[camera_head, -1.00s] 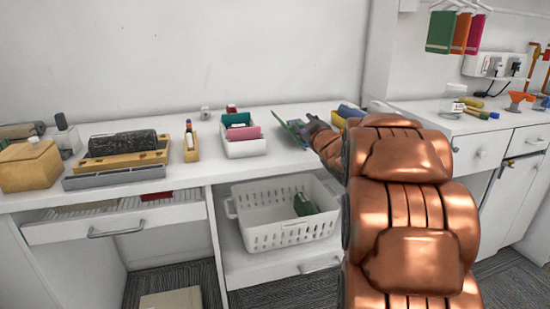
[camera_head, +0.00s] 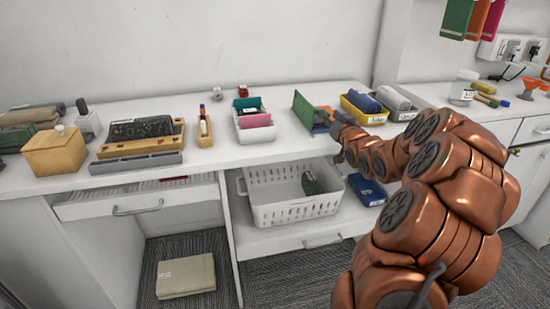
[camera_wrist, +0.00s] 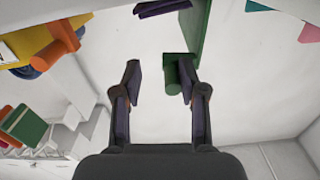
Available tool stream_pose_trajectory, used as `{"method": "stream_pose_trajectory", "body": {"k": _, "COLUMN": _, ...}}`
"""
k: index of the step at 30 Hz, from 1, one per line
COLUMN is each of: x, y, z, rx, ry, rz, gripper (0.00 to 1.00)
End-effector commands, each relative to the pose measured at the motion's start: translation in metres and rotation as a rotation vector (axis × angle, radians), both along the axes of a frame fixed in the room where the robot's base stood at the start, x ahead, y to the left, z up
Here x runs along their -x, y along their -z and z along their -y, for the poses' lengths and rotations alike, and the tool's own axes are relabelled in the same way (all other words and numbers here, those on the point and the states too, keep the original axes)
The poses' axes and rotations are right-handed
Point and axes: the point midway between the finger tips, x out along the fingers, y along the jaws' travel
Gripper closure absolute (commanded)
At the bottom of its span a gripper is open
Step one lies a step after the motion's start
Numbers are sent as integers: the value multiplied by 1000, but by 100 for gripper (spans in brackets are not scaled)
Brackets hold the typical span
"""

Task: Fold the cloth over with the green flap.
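In the wrist view the green flap (camera_wrist: 198,28) ends in a green cylinder-like grip close to the right finger; contact cannot be told. My gripper (camera_wrist: 160,80) is open, with a clear gap between the fingers. In the head view my gripper (camera_head: 341,127) is just right of the flap.
A yellow bin (camera_head: 364,117) with a blue item stands right behind my gripper. A white tray (camera_head: 254,134) with teal and pink items stands to the left. A white basket (camera_head: 290,213) is on the shelf below. Bare counter (camera_head: 275,105) lies between tray and cloth.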

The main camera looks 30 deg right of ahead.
Motion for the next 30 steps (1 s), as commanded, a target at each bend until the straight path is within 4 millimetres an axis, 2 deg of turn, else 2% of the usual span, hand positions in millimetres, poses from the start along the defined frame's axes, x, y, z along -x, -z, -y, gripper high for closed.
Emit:
{"method": "stream_pose_trajectory", "body": {"k": 3, "x": 10, "y": -1, "z": 16, "rx": -56, "ry": 21, "rz": 19, "gripper": 59}}
{"method": "stream_pose_trajectory", "body": {"k": 21, "x": 73, "y": 3, "z": -8, "rx": -49, "ry": 19, "rz": 17, "gripper": 59}}
{"method": "stream_pose_trajectory", "body": {"k": 26, "x": 83, "y": 2, "z": -15, "rx": -51, "ry": 16, "rz": 12, "gripper": 59}}
{"method": "stream_pose_trajectory", "body": {"k": 30, "x": 74, "y": -1, "z": -27, "rx": -57, "ry": 7, "rz": -44, "gripper": 59}}
